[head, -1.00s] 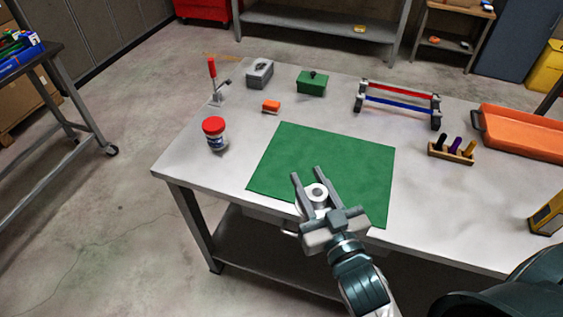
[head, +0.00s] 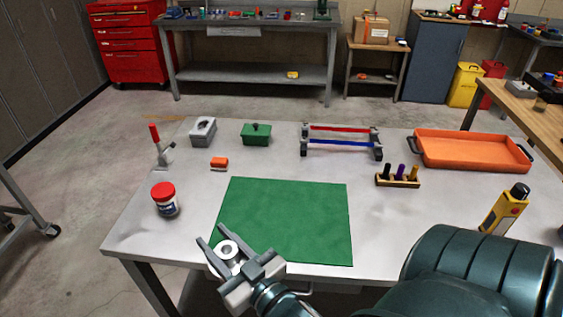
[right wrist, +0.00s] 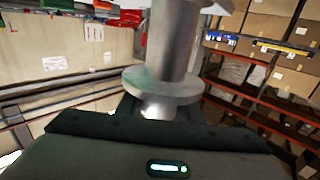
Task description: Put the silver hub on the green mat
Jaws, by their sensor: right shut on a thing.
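The silver hub (head: 229,250) is a round flanged piece with a hole in its middle. My right gripper (head: 220,249) is shut on it, at the front left corner of the green mat (head: 290,213) in the head view. The hub also shows large in the right wrist view (right wrist: 165,85), with its shaft and flange between my fingers. The green mat lies flat and bare on the grey table. I cannot tell how high the hub is above the table. My left gripper is not in view.
On the table (head: 400,230) stand a red-lidded jar (head: 165,200), an orange block (head: 219,163), a green box (head: 256,134), a grey block (head: 203,131), a red and blue rail stand (head: 341,142), a wooden peg holder (head: 398,180), an orange tray (head: 470,150) and a yellow tool (head: 503,210).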

